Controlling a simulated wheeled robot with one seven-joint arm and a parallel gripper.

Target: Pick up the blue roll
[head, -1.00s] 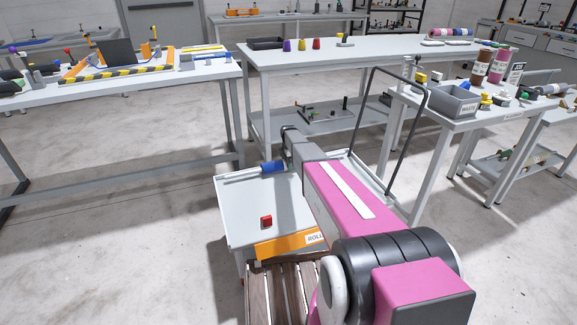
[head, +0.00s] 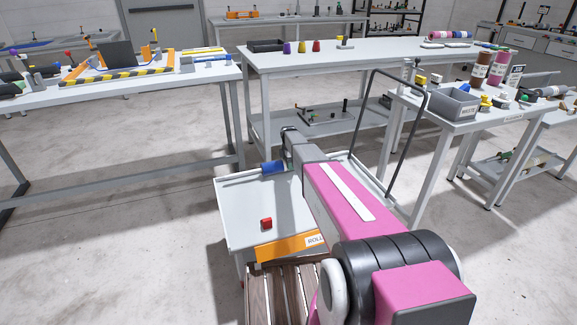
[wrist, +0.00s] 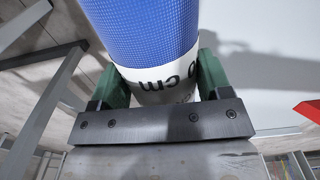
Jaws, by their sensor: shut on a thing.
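The blue roll (wrist: 140,28) fills the upper middle of the wrist view, with a white printed band (wrist: 150,85) around its near end. My gripper (wrist: 160,88) has its green fingers on both sides of that band and is shut on the roll. In the head view the blue roll (head: 274,167) shows at the far left part of the white cart top (head: 237,205). My arm hides the gripper and part of the roll there. I cannot tell whether the roll touches the cart top.
A red block (head: 266,223) lies on the cart top, near its orange front label strip (head: 285,247). A black tube handle (head: 407,125) rises at the cart's right. A long table (head: 350,50) stands behind, and another table (head: 120,88) stands at the left.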

